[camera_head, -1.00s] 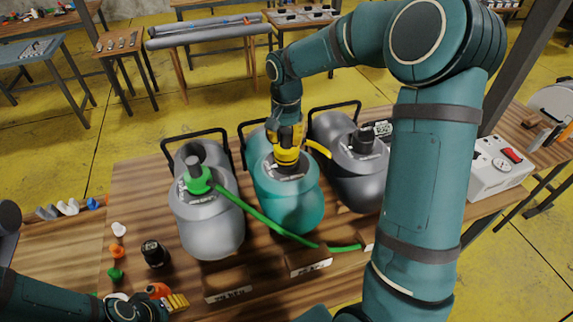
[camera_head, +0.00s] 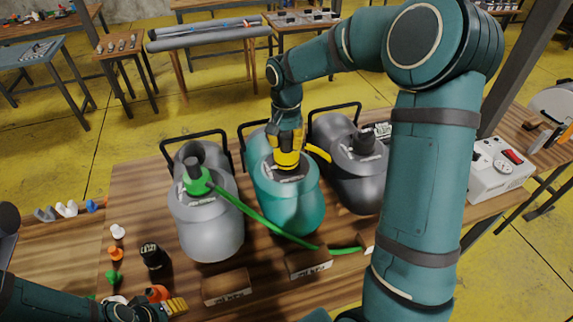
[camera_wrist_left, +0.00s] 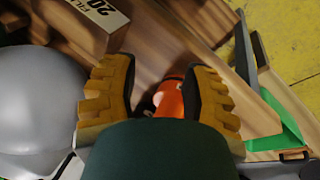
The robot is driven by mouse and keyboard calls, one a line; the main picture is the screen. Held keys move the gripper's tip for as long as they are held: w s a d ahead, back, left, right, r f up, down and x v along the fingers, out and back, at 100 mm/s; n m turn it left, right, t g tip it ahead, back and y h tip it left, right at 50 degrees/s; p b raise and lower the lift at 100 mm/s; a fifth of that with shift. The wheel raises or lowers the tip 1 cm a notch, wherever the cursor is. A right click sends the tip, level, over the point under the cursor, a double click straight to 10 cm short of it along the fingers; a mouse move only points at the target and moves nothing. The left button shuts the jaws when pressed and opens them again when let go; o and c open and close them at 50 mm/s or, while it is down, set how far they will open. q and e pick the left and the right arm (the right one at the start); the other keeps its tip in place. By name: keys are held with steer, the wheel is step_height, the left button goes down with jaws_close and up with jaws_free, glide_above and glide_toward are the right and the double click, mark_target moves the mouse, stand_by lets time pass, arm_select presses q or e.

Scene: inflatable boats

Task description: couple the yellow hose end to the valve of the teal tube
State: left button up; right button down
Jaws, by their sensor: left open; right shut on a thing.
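The teal tube (camera_head: 292,210) lies in the middle of the wooden table. My right gripper (camera_head: 287,160) is over the top of it, shut on the yellow hose end. A short curved piece of the yellow hose (camera_head: 319,153) sticks out to the right of the fingers. The valve of the teal tube is hidden under the gripper, so I cannot tell whether the hose end is seated on it. My left gripper (camera_head: 160,305) is low at the front left. In the left wrist view its fingers (camera_wrist_left: 157,92) are open, with an orange object (camera_wrist_left: 169,98) between and beyond them.
A light grey tube (camera_head: 208,225) with a green hose (camera_head: 262,225) on its valve lies to the left. A dark grey tube (camera_head: 360,178) with a black valve is to the right. Wooden blocks (camera_head: 227,287) and small coloured caps (camera_head: 116,253) lie in front.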

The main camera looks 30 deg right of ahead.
steer(key=shift+f+b, duration=0.6)
steer(key=shift+f, duration=0.2)
stand_by(0.6)
steer(key=shift+m, duration=0.7)
steer(key=shift+m+b, duration=0.4)
steer(key=shift+m, duration=0.9)
steer(key=m, duration=0.2)
steer(key=shift+w+m, duration=0.1)
steer(key=shift+m, duration=0.9)
